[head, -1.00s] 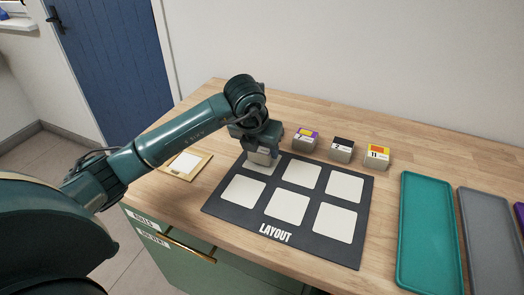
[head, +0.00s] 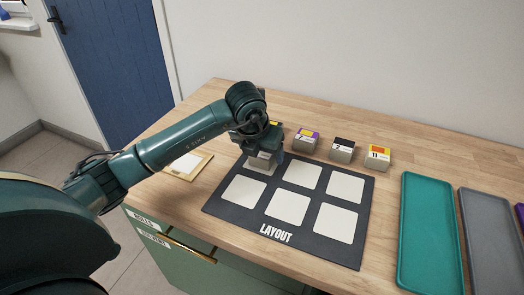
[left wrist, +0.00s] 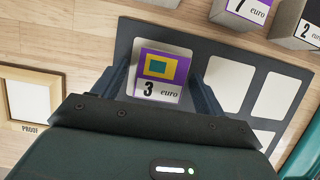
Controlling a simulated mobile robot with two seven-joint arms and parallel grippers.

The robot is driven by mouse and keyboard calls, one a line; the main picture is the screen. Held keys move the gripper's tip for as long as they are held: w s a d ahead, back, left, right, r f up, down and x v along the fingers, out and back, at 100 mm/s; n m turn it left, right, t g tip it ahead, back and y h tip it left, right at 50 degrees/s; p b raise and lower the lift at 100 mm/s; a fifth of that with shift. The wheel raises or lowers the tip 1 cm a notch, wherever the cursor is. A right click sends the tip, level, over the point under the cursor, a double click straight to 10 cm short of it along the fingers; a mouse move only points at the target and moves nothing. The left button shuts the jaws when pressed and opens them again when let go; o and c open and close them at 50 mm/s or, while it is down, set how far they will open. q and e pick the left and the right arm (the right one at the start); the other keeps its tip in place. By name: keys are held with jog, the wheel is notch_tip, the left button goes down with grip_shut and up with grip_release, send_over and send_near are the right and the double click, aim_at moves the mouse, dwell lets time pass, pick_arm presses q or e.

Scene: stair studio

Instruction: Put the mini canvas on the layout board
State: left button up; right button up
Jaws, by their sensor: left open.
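A mini canvas block (left wrist: 158,75) marked "3 euro", with a purple, yellow and teal face, shows in the left wrist view between my left fingers. It stands on the upper-left pale square of the dark layout board (left wrist: 218,55). In the head view the block (head: 260,161) shows as a small grey shape under my left gripper (head: 263,155), at the far-left square of the layout board (head: 235,211). My left gripper is open, with one finger on each side of the block. The arm hides part of it in the head view. My right gripper is out of view.
Several price-marked blocks stand in a row behind the board, such as the black-topped one (head: 342,149) and the "11" one (head: 377,157). A framed proof card (head: 187,165) lies left of the board. A teal tray (head: 430,235) and grey tray (head: 486,235) lie right.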

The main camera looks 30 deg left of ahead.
pick_arm(q)
jog(key=v, duration=1.2)
